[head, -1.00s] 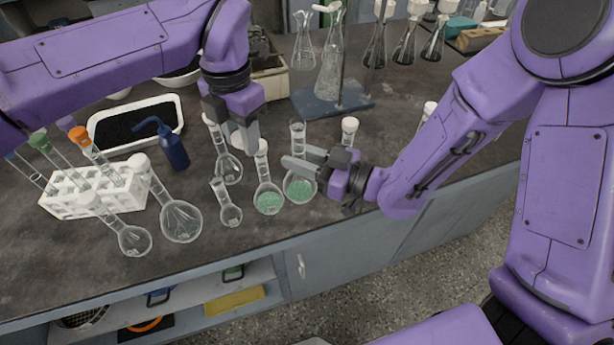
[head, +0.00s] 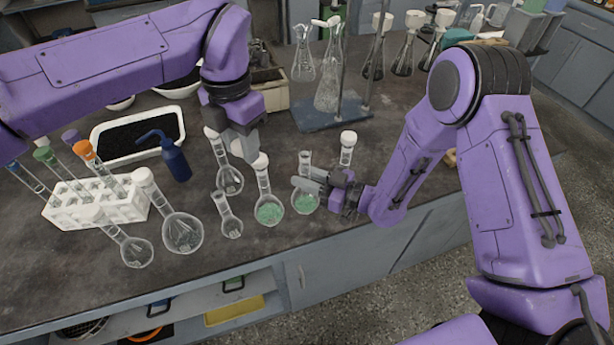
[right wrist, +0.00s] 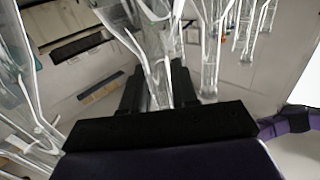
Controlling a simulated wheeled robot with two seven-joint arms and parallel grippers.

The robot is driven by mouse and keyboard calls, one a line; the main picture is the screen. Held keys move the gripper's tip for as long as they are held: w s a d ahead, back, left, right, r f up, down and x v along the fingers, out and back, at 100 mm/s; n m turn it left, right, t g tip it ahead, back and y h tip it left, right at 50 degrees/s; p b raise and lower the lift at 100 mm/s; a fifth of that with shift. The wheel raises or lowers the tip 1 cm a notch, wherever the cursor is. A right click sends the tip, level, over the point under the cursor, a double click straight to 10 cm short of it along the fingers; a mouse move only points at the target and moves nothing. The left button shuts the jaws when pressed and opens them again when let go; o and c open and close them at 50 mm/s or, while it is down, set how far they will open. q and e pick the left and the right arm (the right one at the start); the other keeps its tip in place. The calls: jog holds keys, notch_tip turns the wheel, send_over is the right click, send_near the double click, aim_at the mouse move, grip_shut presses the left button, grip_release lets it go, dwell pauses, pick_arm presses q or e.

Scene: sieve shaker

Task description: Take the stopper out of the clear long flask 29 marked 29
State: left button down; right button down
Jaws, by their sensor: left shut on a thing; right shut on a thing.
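My left gripper (head: 240,138) is shut on a small white stopper (head: 236,148), held above the bench behind the row of flasks. My right gripper (head: 312,187) is shut on a clear long-necked flask (head: 305,204) with green contents. This flask's neck top shows no stopper. In the right wrist view a clear glass neck (right wrist: 158,85) stands between the dark fingers. Just left is a similar flask (head: 268,212) with green contents and a white stopper. The number 29 is too small to read on any flask.
A white rack (head: 95,208) with tubes, a blue wash bottle (head: 176,160) and a black-filled tray (head: 105,135) are at left. A stand base (head: 335,115) is behind.

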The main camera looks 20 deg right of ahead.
pick_arm(q)
jog(key=shift+f, duration=0.25)
pick_arm(e)
jog(key=shift+f, duration=0.2)
pick_arm(q)
jog(key=shift+r, duration=0.1)
pick_arm(e)
jog(key=c, duration=0.9)
grip_release()
jog(key=shift+o, duration=0.2)
pick_arm(q)
jog(key=shift+r, duration=0.3)
pick_arm(e)
jog(key=shift+r, duration=0.35)
pick_arm(q)
notch_tip(320, 180, down, 4)
jog(key=b, duration=0.3)
jog(key=shift+d+r, duration=0.1)
jog(key=shift+r, duration=0.05)
pick_arm(e)
jog(key=v, duration=1.2)
jog(key=shift+s+f, duration=0.1)
jog(key=shift+f, duration=0.1)
